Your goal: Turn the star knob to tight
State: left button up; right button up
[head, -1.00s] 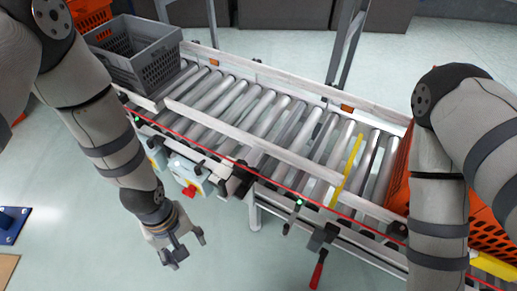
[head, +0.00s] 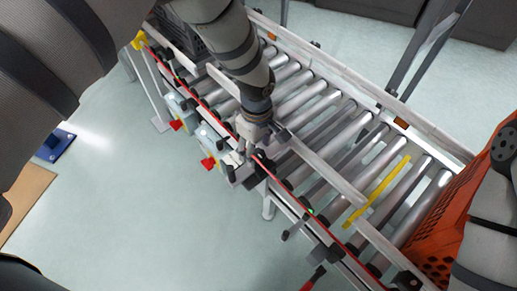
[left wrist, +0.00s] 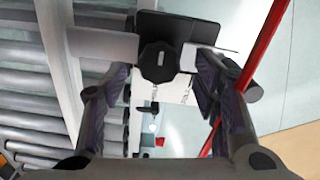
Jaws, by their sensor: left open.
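The star knob (left wrist: 157,63) is black with a pale mark on its face. In the left wrist view it sits in front of a black bracket (left wrist: 183,27), near a white label plate. My left gripper (head: 248,150) is open at the conveyor's front rail in the head view. Its fingers stand on either side of the knob in the left wrist view; I see no clear contact. In the head view the gripper and arm cover most of the knob's area. My right gripper is out of view.
The roller conveyor (head: 338,128) runs across the scene, with a red line along its front rail. An orange tote (head: 440,228) is at right, a dark grey crate at the upper left. Control boxes with red parts (head: 208,163) hang left of the gripper. Floor in front is clear.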

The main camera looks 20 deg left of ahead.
pick_arm(q)
jog(key=shift+f, duration=0.85)
jog(key=shift+c, duration=0.3)
jog(key=c, duration=1.1)
